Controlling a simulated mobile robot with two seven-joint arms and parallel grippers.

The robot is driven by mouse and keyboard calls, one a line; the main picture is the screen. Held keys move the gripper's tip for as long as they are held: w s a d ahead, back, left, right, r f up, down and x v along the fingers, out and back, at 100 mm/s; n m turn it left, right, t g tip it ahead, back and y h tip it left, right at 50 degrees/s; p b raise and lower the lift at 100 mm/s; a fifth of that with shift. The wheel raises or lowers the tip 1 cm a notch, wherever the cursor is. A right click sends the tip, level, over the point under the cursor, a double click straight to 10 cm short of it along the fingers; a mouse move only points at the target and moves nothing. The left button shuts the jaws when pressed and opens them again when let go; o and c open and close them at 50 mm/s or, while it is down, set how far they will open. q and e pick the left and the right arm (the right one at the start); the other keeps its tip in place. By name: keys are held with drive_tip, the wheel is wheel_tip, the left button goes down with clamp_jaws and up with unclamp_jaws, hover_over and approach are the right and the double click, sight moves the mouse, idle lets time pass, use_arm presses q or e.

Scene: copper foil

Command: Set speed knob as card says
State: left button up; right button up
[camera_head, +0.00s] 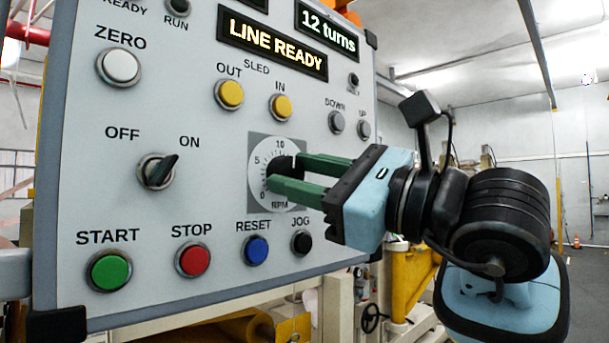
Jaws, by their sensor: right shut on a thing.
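The speed knob is black (285,166) and sits on a white round dial (258,190) marked 0, 5, 10 and RPM on the grey control panel (210,120). My right gripper (278,175) has its green fingers closed on the knob, reaching in from the right. The fingers cover much of the knob and the right part of the dial, so its pointer setting cannot be read. No card shows. My left gripper is not in view.
Near the dial are the blue RESET button (256,250), black JOG button (301,242) and red STOP button (193,260). The ON/OFF switch (157,171) is to the left, turned towards ON. Yellow sled buttons (230,95) are above. Open room lies right of the panel.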

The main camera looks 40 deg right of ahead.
drive_tip(key=o, duration=1)
drive_tip(key=shift+s, duration=0.1)
drive_tip(key=b+v, duration=0.1)
drive_tip(key=v, duration=0.6)
drive_tip(key=shift+s, duration=0.35)
drive_tip(key=shift+d+f, duration=0.1)
drive_tip(key=shift+d, duration=0.05)
